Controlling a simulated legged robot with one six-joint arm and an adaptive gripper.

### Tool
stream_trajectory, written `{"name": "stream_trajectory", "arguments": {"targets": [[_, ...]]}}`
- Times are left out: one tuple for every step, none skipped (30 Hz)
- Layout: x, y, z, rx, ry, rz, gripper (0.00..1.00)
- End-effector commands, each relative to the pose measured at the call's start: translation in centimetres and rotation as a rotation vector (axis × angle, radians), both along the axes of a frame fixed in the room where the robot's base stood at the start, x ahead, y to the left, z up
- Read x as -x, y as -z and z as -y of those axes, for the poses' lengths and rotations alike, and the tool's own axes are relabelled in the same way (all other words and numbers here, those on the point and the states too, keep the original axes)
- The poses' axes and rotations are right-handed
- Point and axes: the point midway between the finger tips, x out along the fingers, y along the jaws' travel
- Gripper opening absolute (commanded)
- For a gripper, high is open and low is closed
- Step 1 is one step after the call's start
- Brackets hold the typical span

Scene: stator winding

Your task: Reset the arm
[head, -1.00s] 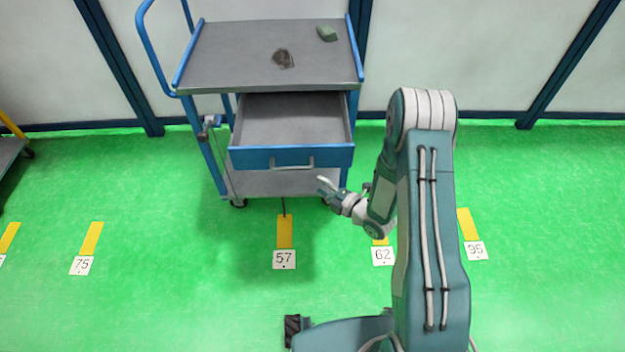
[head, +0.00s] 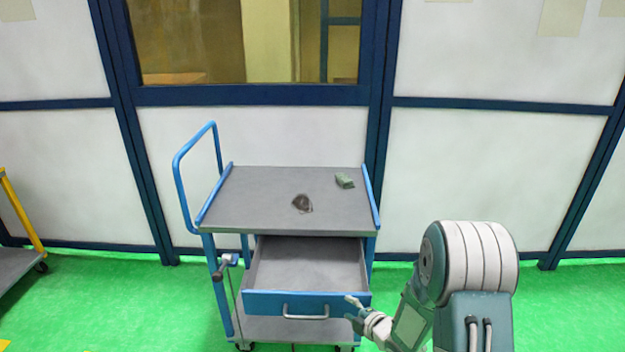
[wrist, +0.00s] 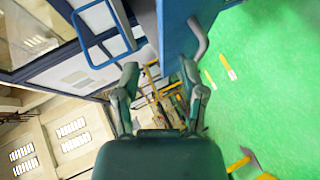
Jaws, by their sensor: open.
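My gripper (head: 354,306) is at the right end of the drawer's blue front in the head view, to the right of the handle. In the wrist view its two fingers (wrist: 160,72) are spread, with nothing held between them. The blue drawer (head: 262,303) is pulled open and looks empty inside. Its grey handle (head: 305,312) also shows in the wrist view (wrist: 201,40), just beyond the right finger and apart from it as far as I can tell. My arm is bent, its big joint to the right of the cart.
The blue and grey cart (head: 262,212) stands before a panelled wall (head: 470,170). A dark lump (head: 302,203) and a green block (head: 345,181) lie on its top. A yellow-framed trolley (head: 22,215) stands far left. Green floor (head: 110,300) is clear left of the cart.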

Motion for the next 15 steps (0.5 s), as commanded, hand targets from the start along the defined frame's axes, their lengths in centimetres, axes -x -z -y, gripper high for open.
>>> {"name": "stream_trajectory", "arguments": {"targets": [[-0.4,-1.9,0.6,0.004,0.045,-0.022,0.54],[-0.5,-2.7,0.9,0.004,0.073,-0.041,0.54],[-0.6,-3.7,1.4,0.002,0.114,-0.068,0.54],[-0.7,-4.6,1.8,-0.001,0.144,-0.086,0.54],[-0.7,-5.4,2.1,-0.005,0.175,-0.103,0.54],[-0.6,-6.5,2.6,-0.011,0.218,-0.129,0.54],[-0.4,-7.3,3.0,-0.019,0.250,-0.146,0.54],[-0.3,-8.1,3.3,-0.026,0.282,-0.164,0.54],[0.0,-9.3,3.8,-0.038,0.326,-0.186,0.54],[0.3,-10.1,4.1,-0.049,0.360,-0.204,0.54],[0.6,-10.9,4.4,-0.061,0.394,-0.222,0.54],[1.0,-11.9,4.9,-0.078,0.440,-0.244,0.54],[1.4,-12.7,5.2,-0.092,0.473,-0.261,0.54],[1.9,-13.5,5.5,-0.107,0.507,-0.277,0.54],[2.5,-14.5,5.9,-0.128,0.553,-0.299,0.54]]}}
